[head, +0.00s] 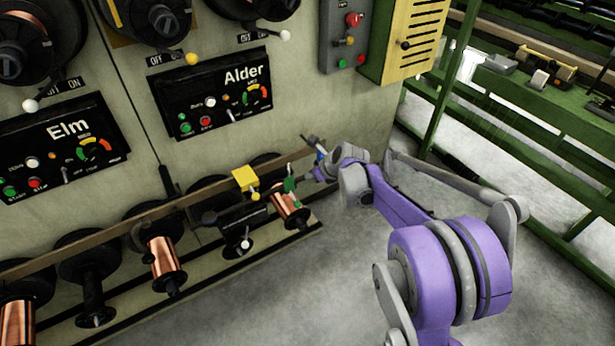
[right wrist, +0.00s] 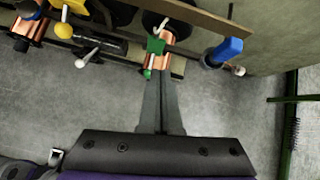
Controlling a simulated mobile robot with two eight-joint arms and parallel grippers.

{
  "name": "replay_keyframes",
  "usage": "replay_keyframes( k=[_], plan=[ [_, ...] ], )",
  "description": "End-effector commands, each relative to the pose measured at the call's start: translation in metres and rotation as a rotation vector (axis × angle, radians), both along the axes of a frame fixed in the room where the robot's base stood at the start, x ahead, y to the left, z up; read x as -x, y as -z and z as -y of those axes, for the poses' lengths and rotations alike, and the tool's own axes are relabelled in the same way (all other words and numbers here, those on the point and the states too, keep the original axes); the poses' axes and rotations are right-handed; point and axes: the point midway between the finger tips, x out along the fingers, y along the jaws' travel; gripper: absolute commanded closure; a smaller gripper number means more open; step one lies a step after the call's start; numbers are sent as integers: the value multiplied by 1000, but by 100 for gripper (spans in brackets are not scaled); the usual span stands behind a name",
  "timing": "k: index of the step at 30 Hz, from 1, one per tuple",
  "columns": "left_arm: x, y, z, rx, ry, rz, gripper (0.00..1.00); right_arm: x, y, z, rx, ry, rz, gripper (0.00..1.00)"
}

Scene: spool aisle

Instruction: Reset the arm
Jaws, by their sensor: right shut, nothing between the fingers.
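My right arm (head: 405,205), purple and grey, reaches in from the lower right of the head view toward the low spool rack (head: 85,250). Its gripper (head: 316,173) is small there, at the right end of the rack. In the right wrist view the fingers (right wrist: 162,82) are together with nothing between them. They point at the rack, in line with a green block (right wrist: 156,45) and a copper spool (right wrist: 168,62); whether they touch is unclear. My left gripper is not in view.
The rack also carries a yellow block (head: 245,178), a blue handle (right wrist: 225,50) and several spools. Panels marked Alder (head: 210,100) and Elm (head: 65,145) are on the wall behind. A green frame (head: 520,125) stands at the right. The grey floor (head: 270,300) is clear.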

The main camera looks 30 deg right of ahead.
Motion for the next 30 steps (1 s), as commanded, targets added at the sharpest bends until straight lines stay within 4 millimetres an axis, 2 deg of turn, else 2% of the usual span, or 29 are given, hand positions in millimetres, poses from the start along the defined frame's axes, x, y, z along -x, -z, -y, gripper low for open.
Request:
replay_keyframes(
  k=[20, 23, 25, 30],
  plan=[
    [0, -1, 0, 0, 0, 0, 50, 5, -4, -4, 22, -29, -3, 100],
    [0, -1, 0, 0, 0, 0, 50, 20, -11, -22, 110, -146, -10, 100],
    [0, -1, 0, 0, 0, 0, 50, 40, -17, -42, 220, -291, -18, 100],
    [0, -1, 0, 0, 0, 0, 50, 109, -29, -94, 568, -779, -33, 100]
  ],
)
